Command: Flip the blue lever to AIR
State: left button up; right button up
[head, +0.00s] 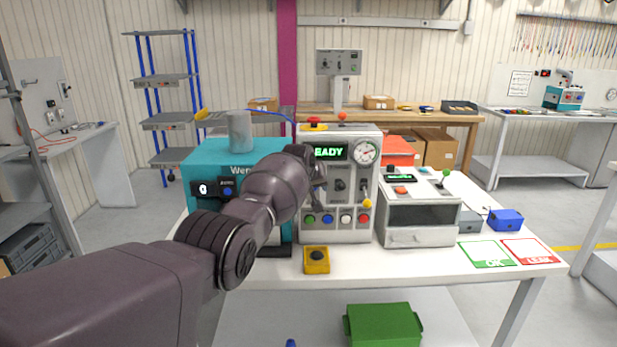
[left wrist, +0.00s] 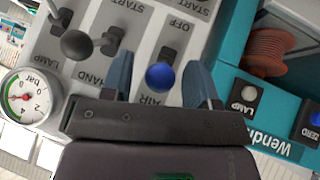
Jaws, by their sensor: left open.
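The blue lever (left wrist: 160,76) has a round blue knob and stands on the grey front panel of the test machine (head: 340,222), between the printed words OFF and AIR. In the left wrist view, turned nearly upside down, its knob appears on the AIR side of its dark base; its exact setting is hard to tell. My left gripper (left wrist: 161,70) is open, with one finger on each side of the blue knob and visible gaps between. In the head view my left arm hides the blue lever. My right gripper is not in view.
A black-knobbed lever (left wrist: 76,44) stands close beside one finger. A pressure gauge (head: 366,152) and a READY display (head: 329,152) are on the machine. The teal reel unit (head: 205,160) stands left of it. A yellow button box (head: 317,260) sits in front.

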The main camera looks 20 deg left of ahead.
pick_arm(q)
jog(key=p+v, duration=0.4)
jog(key=v, duration=0.6)
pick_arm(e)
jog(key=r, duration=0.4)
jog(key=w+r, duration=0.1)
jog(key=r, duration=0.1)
pick_arm(q)
jog(key=shift+s+r, duration=0.1)
jog(key=shift+r, duration=0.05)
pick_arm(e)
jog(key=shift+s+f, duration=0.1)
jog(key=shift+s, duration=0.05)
